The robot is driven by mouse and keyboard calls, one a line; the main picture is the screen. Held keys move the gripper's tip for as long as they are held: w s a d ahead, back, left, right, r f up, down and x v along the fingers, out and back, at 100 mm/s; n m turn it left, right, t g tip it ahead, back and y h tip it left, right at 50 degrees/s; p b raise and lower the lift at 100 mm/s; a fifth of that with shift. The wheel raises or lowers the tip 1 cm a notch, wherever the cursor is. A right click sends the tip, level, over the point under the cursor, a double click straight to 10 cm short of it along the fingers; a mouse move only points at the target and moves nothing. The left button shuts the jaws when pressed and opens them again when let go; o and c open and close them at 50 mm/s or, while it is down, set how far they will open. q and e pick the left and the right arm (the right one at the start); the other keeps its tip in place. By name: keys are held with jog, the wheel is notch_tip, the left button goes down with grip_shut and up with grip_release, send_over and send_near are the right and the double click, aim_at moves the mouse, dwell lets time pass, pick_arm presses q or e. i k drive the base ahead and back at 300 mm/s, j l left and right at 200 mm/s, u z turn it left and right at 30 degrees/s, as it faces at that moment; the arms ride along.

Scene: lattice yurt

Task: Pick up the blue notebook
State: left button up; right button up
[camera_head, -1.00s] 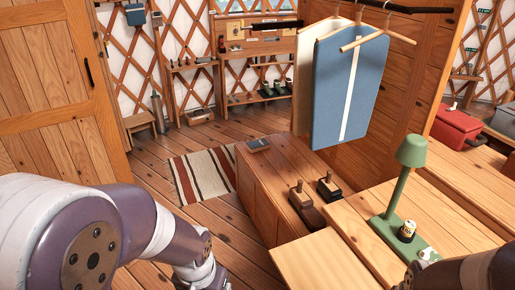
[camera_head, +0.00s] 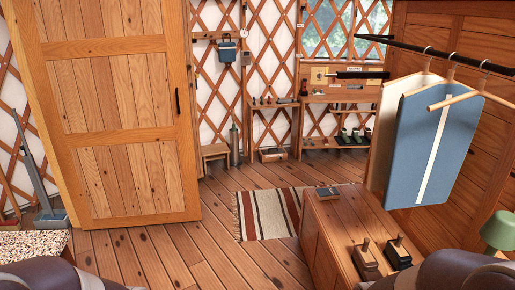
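A small flat dark blue-grey item (camera_head: 327,192) lies on the far end of the low wooden chest (camera_head: 325,222). It could be the blue notebook, but it is too small to tell for sure. No other notebook is clear in view. Only purple-grey parts of my two arms show at the bottom left and bottom right edges. Both grippers are out of view.
Hanging garment boards (camera_head: 432,145) are at right, beside a green lamp (camera_head: 498,231). A striped rug (camera_head: 268,213) lies on open floor. A wooden door (camera_head: 120,120) stands left.

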aim_at(324, 194)
jog(key=i, duration=3.1)
jog(key=i+z, duration=0.4)
jog(key=i+j+z, duration=0.2)
jog(key=z, duration=0.2)
jog(key=i+j+z, duration=0.95)
jog(key=j+z, duration=0.25)
jog(key=l+z, duration=0.1)
jog(key=z, duration=1.75)
